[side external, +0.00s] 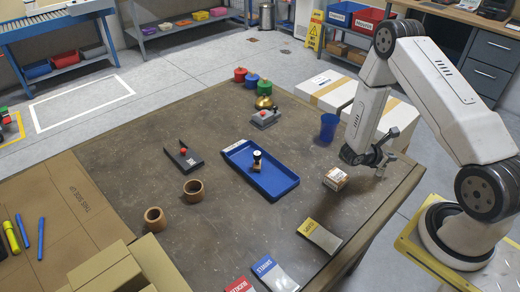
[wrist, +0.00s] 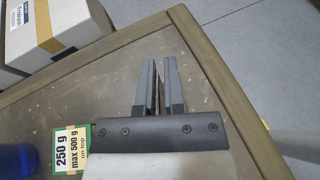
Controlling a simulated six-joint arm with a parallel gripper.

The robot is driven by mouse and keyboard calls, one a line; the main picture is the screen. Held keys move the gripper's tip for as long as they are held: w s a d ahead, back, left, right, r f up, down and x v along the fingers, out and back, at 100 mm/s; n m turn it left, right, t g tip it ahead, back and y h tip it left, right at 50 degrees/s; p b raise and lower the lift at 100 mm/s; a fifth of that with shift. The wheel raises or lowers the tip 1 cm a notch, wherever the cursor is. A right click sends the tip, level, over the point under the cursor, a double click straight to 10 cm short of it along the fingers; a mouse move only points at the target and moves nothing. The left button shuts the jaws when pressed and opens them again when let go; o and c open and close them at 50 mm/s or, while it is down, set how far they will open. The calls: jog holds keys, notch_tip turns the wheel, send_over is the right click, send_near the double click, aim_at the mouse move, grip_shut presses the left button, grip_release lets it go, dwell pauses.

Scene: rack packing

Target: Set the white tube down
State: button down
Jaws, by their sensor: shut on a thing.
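My gripper (side external: 382,164) is low over the right end of the brown table, to the right of a small cardboard box. In the wrist view its two grey fingers (wrist: 155,86) are close together with a narrow gap between them. My gripper is shut on a thin thing, taken to be the white tube. The tube does not show clearly in either view; the fingers hide most of it. I cannot tell whether it touches the table.
The small box (side external: 335,178) and a blue cup (side external: 329,127) stand near my gripper. The table (side external: 130,165) ends close to the right of my gripper. White boxes (side external: 392,115) stand behind that edge.

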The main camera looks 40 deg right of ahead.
jog(key=shift+f, duration=0.2)
jog(key=c, duration=0.7)
grip_release()
jog(key=shift+r, duration=0.15)
jog(key=shift+v, duration=6)
